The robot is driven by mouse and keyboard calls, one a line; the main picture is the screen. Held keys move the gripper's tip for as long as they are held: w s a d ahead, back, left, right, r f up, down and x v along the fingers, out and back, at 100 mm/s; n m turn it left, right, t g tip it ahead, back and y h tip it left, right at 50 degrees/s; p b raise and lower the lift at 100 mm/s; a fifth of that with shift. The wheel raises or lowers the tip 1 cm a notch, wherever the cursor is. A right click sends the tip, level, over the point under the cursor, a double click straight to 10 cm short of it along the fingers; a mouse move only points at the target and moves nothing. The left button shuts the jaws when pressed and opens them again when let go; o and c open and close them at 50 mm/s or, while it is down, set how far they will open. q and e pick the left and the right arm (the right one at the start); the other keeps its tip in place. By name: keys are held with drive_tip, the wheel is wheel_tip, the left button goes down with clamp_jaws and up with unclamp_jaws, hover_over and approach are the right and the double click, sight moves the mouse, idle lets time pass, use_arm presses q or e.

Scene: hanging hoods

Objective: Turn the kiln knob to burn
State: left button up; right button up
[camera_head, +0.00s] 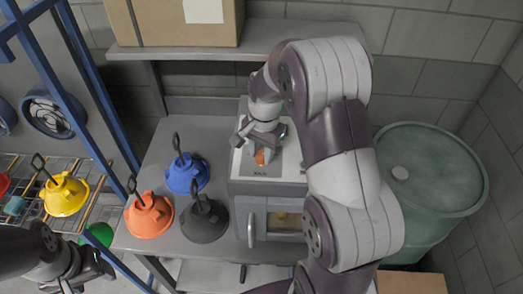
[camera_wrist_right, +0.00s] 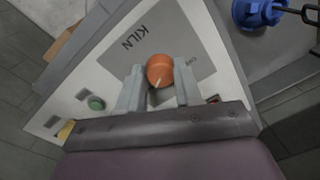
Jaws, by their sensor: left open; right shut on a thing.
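The kiln (camera_head: 268,205) is a grey box with a sloped top panel, standing on the bench. Its orange knob (camera_head: 260,157) sits on a grey plate marked KILN. In the right wrist view the knob (camera_wrist_right: 160,71) shows a pale pointer line towards the lower left. My right gripper (camera_head: 262,155) is shut on the knob, with one finger on each side of it in the right wrist view (camera_wrist_right: 158,90). The label by the knob is too small to read. My left gripper (camera_head: 92,268) is open and empty at the lower left, away from the kiln.
Blue (camera_head: 187,172), orange (camera_head: 149,215) and black (camera_head: 205,220) hoods stand on the bench left of the kiln. A yellow hood (camera_head: 64,194) is by the wire rack. A green barrel (camera_head: 430,185) stands at right. A shelf with a cardboard box (camera_head: 175,25) is above. A green button (camera_wrist_right: 96,103) is on the panel.

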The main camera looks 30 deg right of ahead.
sight(261, 154)
drive_tip(key=o, duration=1)
drive_tip(key=shift+w+r, duration=0.15)
drive_tip(key=shift+o, duration=0.2)
drive_tip(key=shift+d, duration=0.1)
wheel_tip(261, 154, up, 3)
drive_tip(key=shift+b, duration=0.95)
wheel_tip(261, 154, up, 4)
drive_tip(key=shift+f+p, duration=0.25)
drive_tip(key=shift+p, duration=0.4)
wheel_tip(261, 154, up, 6)
drive_tip(key=p, duration=0.5)
drive_tip(key=shift+s+d, duration=0.2)
drive_tip(key=shift+s, duration=0.15)
